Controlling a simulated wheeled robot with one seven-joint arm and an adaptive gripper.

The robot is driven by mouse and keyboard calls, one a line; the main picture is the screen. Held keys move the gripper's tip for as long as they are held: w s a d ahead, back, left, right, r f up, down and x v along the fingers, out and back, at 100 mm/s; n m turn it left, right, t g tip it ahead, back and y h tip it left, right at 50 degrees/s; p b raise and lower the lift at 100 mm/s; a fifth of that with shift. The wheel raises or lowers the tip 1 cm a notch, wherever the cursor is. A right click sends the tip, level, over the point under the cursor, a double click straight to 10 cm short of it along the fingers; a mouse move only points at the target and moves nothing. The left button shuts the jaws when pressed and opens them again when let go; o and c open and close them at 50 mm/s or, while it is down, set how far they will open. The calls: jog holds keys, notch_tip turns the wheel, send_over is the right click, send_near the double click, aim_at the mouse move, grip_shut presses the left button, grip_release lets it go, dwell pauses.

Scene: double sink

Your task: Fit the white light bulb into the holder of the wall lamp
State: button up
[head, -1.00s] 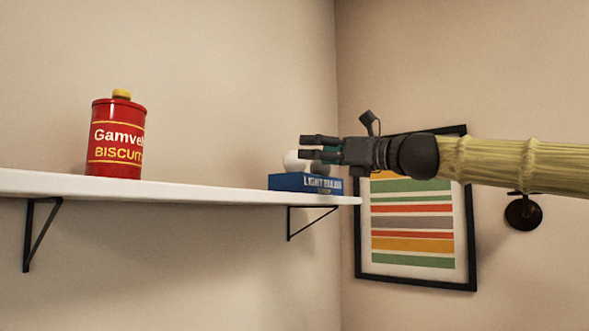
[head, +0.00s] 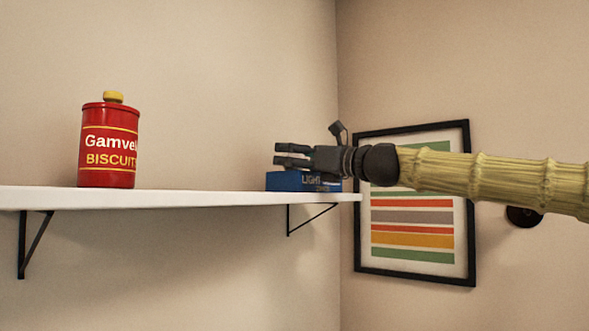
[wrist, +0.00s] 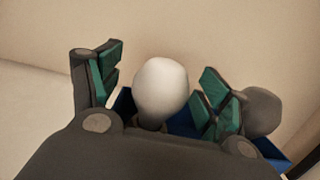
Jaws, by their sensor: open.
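The white light bulb (wrist: 161,88) stands upright in the blue light bulb box (head: 292,182) at the right end of the shelf. In the wrist view it is between the two green-padded fingers of my open gripper (wrist: 158,88), with a gap to each side. In the head view my gripper (head: 278,154) is over the box and hides the bulb. A second, greyer bulb (wrist: 263,110) sits in the box behind the right finger. A dark round fixture (head: 524,217), probably the wall lamp, is on the right wall, partly hidden by my arm; its holder is not visible.
The white shelf (head: 180,198) runs along the left wall on black brackets. A red biscuit tin (head: 108,146) stands on it, well left of my gripper, with bare shelf between. A framed striped picture (head: 412,230) hangs on the right wall behind my arm.

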jog(key=shift+w+f, duration=0.15)
jog(key=shift+c, duration=0.2)
jog(key=shift+w, duration=0.1)
jog(key=c, duration=0.9)
jog(key=shift+o, duration=0.2)
